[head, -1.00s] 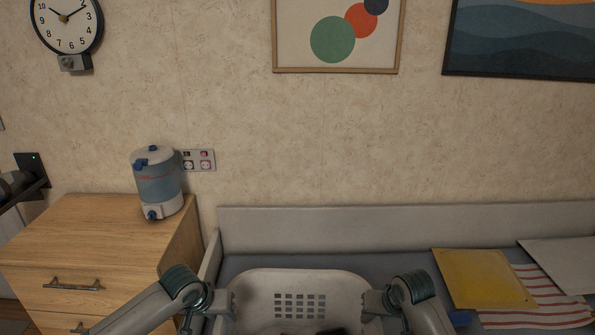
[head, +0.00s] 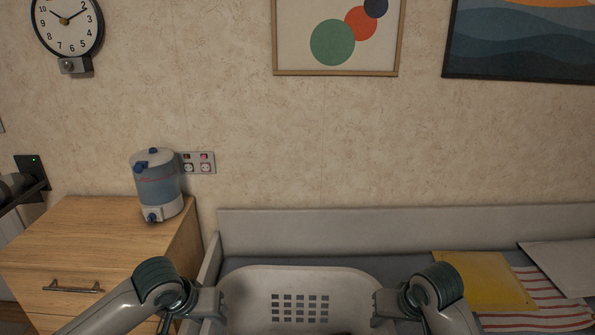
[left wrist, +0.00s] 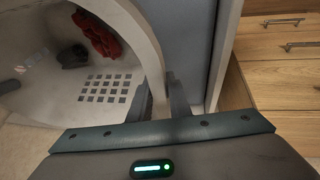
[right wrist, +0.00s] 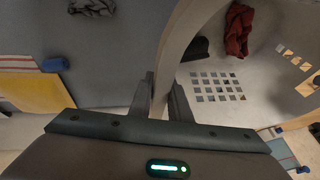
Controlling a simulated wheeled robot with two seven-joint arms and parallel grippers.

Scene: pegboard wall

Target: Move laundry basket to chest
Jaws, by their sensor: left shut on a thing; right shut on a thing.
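The white laundry basket (head: 248,287) with square holes is at the bottom middle of the head view, in front of the bed; its lower part is cut off. My left gripper (head: 213,303) is shut on its left rim, also seen in the left wrist view (left wrist: 163,97). My right gripper (head: 383,304) is shut on its right rim, also seen in the right wrist view (right wrist: 163,92). A red cloth (right wrist: 238,30) and a dark item (left wrist: 74,57) lie inside the basket. The wooden chest (head: 110,245) with drawers stands to the left.
A blue and white water dispenser (head: 157,186) stands at the chest top's back right; the front and left of the top are clear. The grey bed's raised back edge (head: 400,230) runs along the wall. A yellow folder (head: 478,281) and striped cloth (head: 545,290) lie right.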

